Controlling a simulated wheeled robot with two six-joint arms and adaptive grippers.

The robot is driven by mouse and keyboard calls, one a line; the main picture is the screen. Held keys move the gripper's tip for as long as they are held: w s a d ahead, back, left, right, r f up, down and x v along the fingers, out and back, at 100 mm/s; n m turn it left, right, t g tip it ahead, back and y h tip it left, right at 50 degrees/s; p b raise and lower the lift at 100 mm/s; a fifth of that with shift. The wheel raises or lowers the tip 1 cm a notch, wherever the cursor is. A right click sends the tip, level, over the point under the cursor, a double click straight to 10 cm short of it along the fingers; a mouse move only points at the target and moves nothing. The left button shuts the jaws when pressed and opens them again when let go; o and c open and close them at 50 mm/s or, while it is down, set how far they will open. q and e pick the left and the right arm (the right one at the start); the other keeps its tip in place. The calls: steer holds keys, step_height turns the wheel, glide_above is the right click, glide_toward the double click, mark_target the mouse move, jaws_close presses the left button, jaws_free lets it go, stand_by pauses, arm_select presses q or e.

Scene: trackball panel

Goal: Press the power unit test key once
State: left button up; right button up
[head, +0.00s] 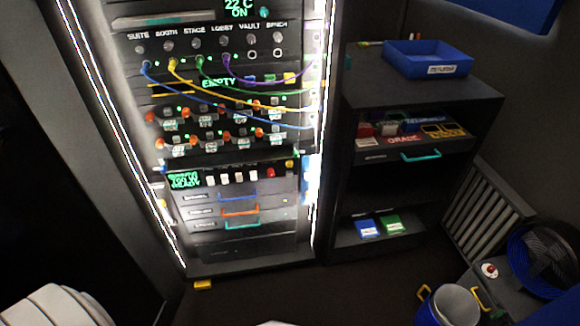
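The rack unit with a green-lit display (185,181) sits in the lower middle of the lit rack, above the drawers; its small text seems to end in "READY". I take it for the power unit. To the right of the display is a row of several pale keys (224,179). A red key (271,172) and a yellow piece (289,163) are at the row's right end. The key labels are too small to read, so I cannot tell which is the test key. Neither of my grippers shows in the head view.
Blue, yellow, green and purple cables (228,72) hang across the upper rack. Drawers with coloured handles (240,209) lie below the unit. A dark cabinet (365,90) with a blue tray (425,58) stands right. A bucket (450,305) is lower right. Floor before the rack looks mostly clear.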

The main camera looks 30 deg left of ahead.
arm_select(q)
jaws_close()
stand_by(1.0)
